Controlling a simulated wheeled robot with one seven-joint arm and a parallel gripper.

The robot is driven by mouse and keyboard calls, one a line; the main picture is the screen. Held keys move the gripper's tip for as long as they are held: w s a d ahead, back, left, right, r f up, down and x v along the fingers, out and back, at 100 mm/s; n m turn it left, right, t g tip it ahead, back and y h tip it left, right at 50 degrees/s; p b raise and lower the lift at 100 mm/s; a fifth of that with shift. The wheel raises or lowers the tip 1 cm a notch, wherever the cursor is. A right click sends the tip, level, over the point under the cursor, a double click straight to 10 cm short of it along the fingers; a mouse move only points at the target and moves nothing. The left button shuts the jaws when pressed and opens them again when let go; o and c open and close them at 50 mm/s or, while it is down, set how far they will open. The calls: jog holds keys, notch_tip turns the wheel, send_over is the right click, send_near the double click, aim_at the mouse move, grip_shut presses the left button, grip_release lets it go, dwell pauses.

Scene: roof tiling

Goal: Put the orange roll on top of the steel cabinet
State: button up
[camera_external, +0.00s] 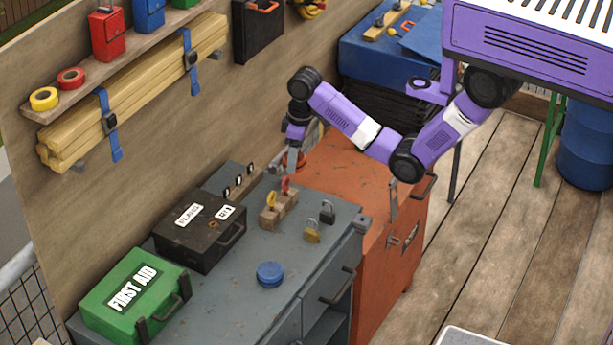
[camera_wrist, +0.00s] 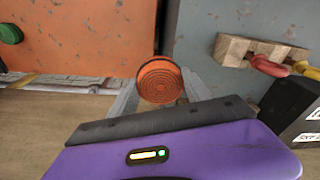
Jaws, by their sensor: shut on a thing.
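The orange roll (camera_wrist: 160,82) is between the two fingers of my gripper (camera_wrist: 157,92), which is shut on it. In the external view my gripper (camera_external: 295,158) points down by the back board, near where the grey and orange cabinets meet; the roll is mostly hidden there. The grey steel cabinet (camera_external: 225,305) has a worn, flat top. It also shows at the right in the wrist view (camera_wrist: 205,55). The roll appears in front of the seam between the two cabinets in that view; its height above them is hard to tell.
The orange cabinet (camera_external: 345,165) adjoins.

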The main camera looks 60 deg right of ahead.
jog(key=w+a+r+n, duration=0.2)
jog(key=a+r, duration=0.3)
jog(key=a, duration=0.7)
notch_tip(320, 180, up, 12)
jog(key=n+p, duration=0.2)
jog(key=n, duration=0.4)
send_over(251, 303)
jog(key=shift+g+y, duration=0.3)
jog(key=shift+y, duration=0.1)
jog(key=f, duration=0.5)
jog(key=f+b, duration=0.1)
jog(key=f, duration=0.4)
jog(key=f+b, duration=0.1)
jog(key=f, duration=0.4)
jog(key=shift+d+f, duration=0.2)
jog(key=shift+d, duration=0.05)
jog(key=shift+f, duration=2.55)
jog(key=o, duration=1.5)
jog(key=shift+f, duration=0.1)
jog(key=shift+c, duration=0.2)
